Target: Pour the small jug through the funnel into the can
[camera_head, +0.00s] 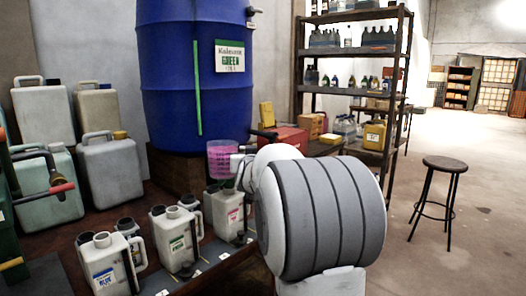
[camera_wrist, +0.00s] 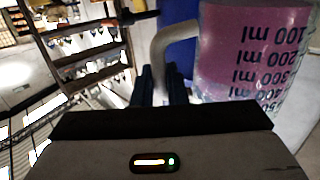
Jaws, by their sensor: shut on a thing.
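The small jug (camera_head: 222,158) is clear, with pink liquid in it, and hangs above the can with the red label (camera_head: 230,218). In the wrist view the jug (camera_wrist: 255,50) shows ml marks upside down and pink liquid. Its pale handle (camera_wrist: 172,38) lies between the dark fingers of my gripper (camera_wrist: 160,78), which is shut on it. My arm hides most of the gripper in the head view. Cans with a green label (camera_head: 176,240) and a blue label (camera_head: 104,264) stand nearer. Dark round pieces sit by the cans; I cannot tell whether one is the funnel.
A big blue vat (camera_head: 180,80) labelled green stands behind the jug. Large pale canisters (camera_head: 110,165) stand at the left. A red box (camera_head: 285,138) and a shelf rack (camera_head: 352,88) with bottles are further back. A stool (camera_head: 443,165) stands on open floor at the right.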

